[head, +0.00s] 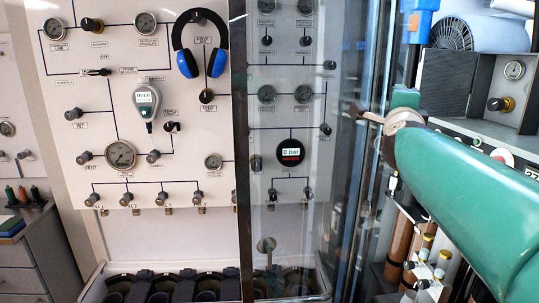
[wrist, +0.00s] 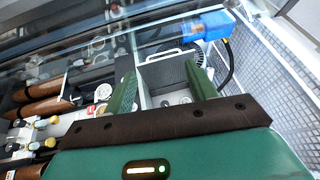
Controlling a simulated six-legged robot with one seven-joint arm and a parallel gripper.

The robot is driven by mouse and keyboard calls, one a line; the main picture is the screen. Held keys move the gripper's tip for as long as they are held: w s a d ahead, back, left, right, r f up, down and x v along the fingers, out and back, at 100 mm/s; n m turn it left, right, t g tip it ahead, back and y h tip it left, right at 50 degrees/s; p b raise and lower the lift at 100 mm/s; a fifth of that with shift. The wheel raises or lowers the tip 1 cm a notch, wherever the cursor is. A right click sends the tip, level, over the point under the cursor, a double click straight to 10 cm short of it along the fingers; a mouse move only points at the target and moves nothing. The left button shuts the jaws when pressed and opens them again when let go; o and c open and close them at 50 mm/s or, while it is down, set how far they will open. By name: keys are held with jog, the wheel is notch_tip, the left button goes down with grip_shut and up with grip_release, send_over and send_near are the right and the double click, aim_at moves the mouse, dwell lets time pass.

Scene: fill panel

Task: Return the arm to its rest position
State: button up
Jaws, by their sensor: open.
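My green arm (head: 465,200) reaches in from the right edge of the head view, in front of the equipment on that side. Its far end is seen edge-on there, so the fingers are hard to make out. In the wrist view my gripper (wrist: 163,80) shows two green fingers on a dark brown bar. They stand wide apart with nothing held between them. Beyond them is a grey open box (wrist: 160,72), which appears apart from the fingers.
The white fill panel (head: 140,75) carries gauges, knobs and blue-black ear defenders (head: 200,45). A glass door with a dark edge (head: 241,150) stands before its right part. Brown cylinders (head: 400,235) and valves sit below my arm. A blue fitting (wrist: 208,26) is beyond the fingers.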

jog(key=s+a+f+n+g+y, duration=0.35)
jog(key=s+a+f+n, duration=0.3)
jog(key=f, duration=0.25)
jog(key=s+a+f+n+g+y, duration=0.2)
jog(key=s+a+f+n+y, duration=0.25)
jog(key=f+n, duration=0.35)
jog(key=s+f+n+g+h, duration=0.1)
jog(key=s+f+n+g, duration=0.6)
jog(key=s+f, duration=0.9)
jog(key=shift+s+a+f, duration=0.35)
jog(key=shift+s, duration=0.65)
jog(key=shift+n, duration=0.25)
